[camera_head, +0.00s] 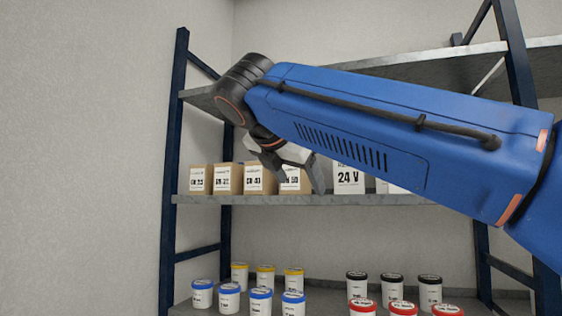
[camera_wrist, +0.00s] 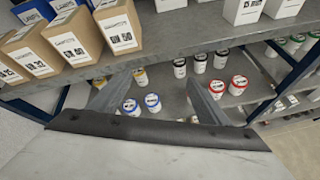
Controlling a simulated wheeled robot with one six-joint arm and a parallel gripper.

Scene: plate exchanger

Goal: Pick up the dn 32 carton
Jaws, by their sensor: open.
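A row of brown cartons with white labels stands on the middle shelf in the head view. The second from the left looks like the dn 32 carton (camera_head: 228,180), though its print is small. In the wrist view that carton (camera_wrist: 38,60) seems to be the second from the left, its label blurred. My gripper (camera_head: 296,172) is in front of the right end of the row, partly covering the rightmost carton. In the wrist view its two fingers (camera_wrist: 158,80) are spread and empty, right of the cartons and apart from them.
Other brown cartons (camera_head: 199,179) stand close on both sides. A white 24 V box (camera_head: 348,180) is farther right on the shelf (camera_head: 300,200). Tubs with blue (camera_head: 229,299), yellow, black and red lids stand on the shelf below. A dark blue upright (camera_head: 174,170) bounds the left side.

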